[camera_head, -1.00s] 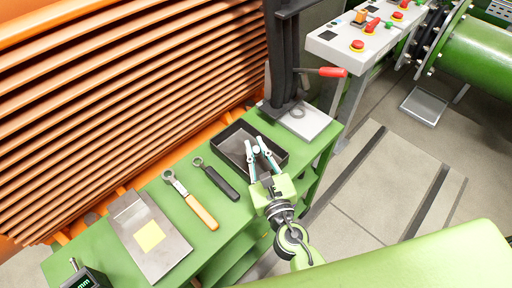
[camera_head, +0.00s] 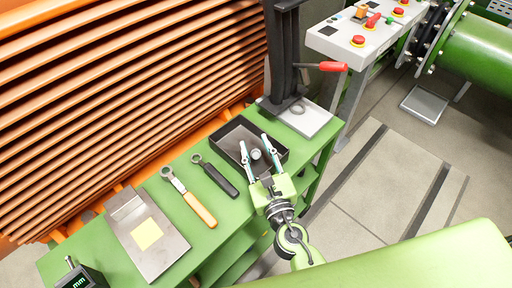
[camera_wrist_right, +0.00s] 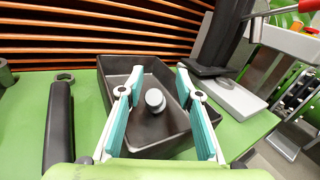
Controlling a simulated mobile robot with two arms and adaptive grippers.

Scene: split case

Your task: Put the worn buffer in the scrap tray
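The worn buffer (camera_head: 256,154), a small grey cylinder with a pale round end, is inside the black scrap tray (camera_head: 226,132) on the green bench. In the right wrist view the buffer (camera_wrist_right: 155,100) lies tilted on the floor of the tray (camera_wrist_right: 115,70), apart from both fingers. My right gripper (camera_head: 254,142) is open over the tray, its fingers spread on either side of the buffer. It also shows in the right wrist view (camera_wrist_right: 160,74). My left gripper is not in view.
A black-handled wrench (camera_head: 214,176) and an orange-handled wrench (camera_head: 189,197) lie left of the tray. A metal plate with a yellow note (camera_head: 147,233) and a gauge marked mm (camera_head: 82,277) are further left. A black press (camera_head: 287,55) with a red-handled lever stands behind.

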